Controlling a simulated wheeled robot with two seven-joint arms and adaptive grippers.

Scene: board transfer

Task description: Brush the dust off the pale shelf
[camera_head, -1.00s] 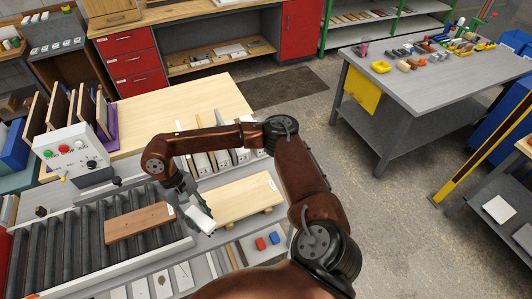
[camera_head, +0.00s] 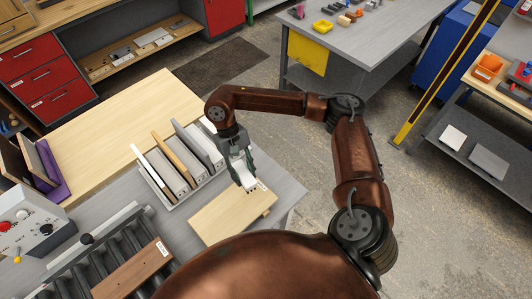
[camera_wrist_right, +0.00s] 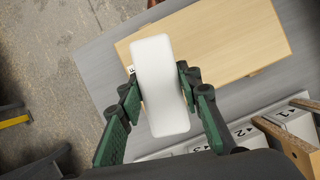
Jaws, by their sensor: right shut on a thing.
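The pale shelf (camera_head: 220,216) is a light wood board lying on small feet near the front edge of the grey table; its broad face also shows in the right wrist view (camera_wrist_right: 225,45). My right gripper (camera_head: 238,158) is shut on a white, rounded block (camera_head: 244,175), which I take to be the brush. The block (camera_wrist_right: 162,105) sits between the green fingers, over the shelf's far end beside its label. I cannot tell whether it touches the shelf, and I make out no dust. My left gripper is not in view.
A rack (camera_head: 178,165) of upright boards with numbered slots stands close behind the shelf. A brown board (camera_head: 130,272) lies on the roller conveyor (camera_head: 75,285) at lower left. A control box (camera_head: 30,220) stands left. Open floor lies right of the table.

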